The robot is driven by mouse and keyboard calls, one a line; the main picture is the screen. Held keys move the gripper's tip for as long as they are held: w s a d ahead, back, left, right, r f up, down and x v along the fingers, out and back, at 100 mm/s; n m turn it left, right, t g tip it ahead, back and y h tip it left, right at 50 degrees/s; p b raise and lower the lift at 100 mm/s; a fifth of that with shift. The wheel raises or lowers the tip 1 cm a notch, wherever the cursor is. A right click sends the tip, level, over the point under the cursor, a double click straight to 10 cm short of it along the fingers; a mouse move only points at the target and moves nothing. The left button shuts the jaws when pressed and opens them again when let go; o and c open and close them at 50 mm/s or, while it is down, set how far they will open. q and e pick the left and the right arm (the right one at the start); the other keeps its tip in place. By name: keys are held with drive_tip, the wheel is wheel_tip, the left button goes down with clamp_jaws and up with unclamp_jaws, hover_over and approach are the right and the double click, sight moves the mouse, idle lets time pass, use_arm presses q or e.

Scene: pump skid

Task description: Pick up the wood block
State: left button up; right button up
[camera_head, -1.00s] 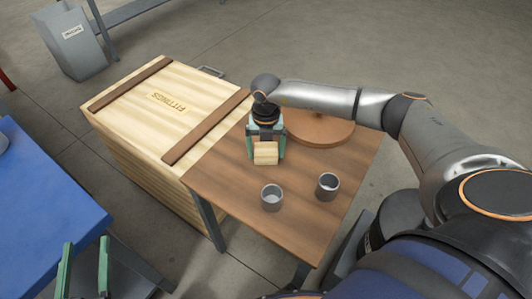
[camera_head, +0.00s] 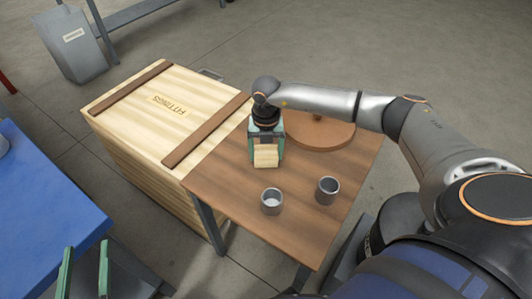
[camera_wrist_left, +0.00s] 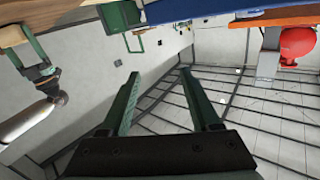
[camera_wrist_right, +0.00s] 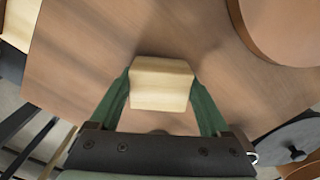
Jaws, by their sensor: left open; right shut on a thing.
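The wood block (camera_head: 266,157) is a pale, small block at the brown table, below my right gripper (camera_head: 266,150). In the right wrist view the block (camera_wrist_right: 160,84) sits between the two green fingers of my right gripper (camera_wrist_right: 160,92), which is shut on it. I cannot tell whether the block touches the tabletop. My left gripper (camera_head: 84,272) is open and empty at the lower left, away from the table. In the left wrist view its fingers (camera_wrist_left: 158,100) are apart with nothing between them.
The brown table (camera_head: 225,180) also holds two grey cups, one left (camera_head: 271,201) and one right (camera_head: 328,190), plus a round brown board (camera_head: 325,133) behind. A wooden crate (camera_head: 145,125) adjoins the table's left side. A blue surface (camera_head: 45,200) lies at far left.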

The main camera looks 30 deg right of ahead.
wheel_tip(320, 180, up, 3)
drive_tip(key=shift+f+p, duration=0.1)
drive_tip(key=shift+p, duration=0.3)
use_arm(q)
drive_tip(key=s+f+n+g+p, duration=0.1)
drive_tip(key=s+f+g, duration=0.3)
drive_tip(key=f, duration=0.4)
drive_tip(key=s+f+n+g+y+p, duration=0.1)
drive_tip(key=s+f+g, duration=0.3)
drive_tip(key=f, duration=0.4)
drive_tip(key=shift+d+y+p, duration=0.15)
drive_tip(key=shift+y+p, duration=0.15)
drive_tip(key=shift+p, duration=0.15)
use_arm(e)
drive_tip(key=s+a+r, duration=0.9)
drive_tip(key=s, duration=0.1)
drive_tip(key=shift+s+a+r, duration=0.15)
drive_tip(key=shift+s+r, duration=0.15)
drive_tip(key=shift+r, duration=0.1)
use_arm(q)
drive_tip(key=shift+r, duration=0.1)
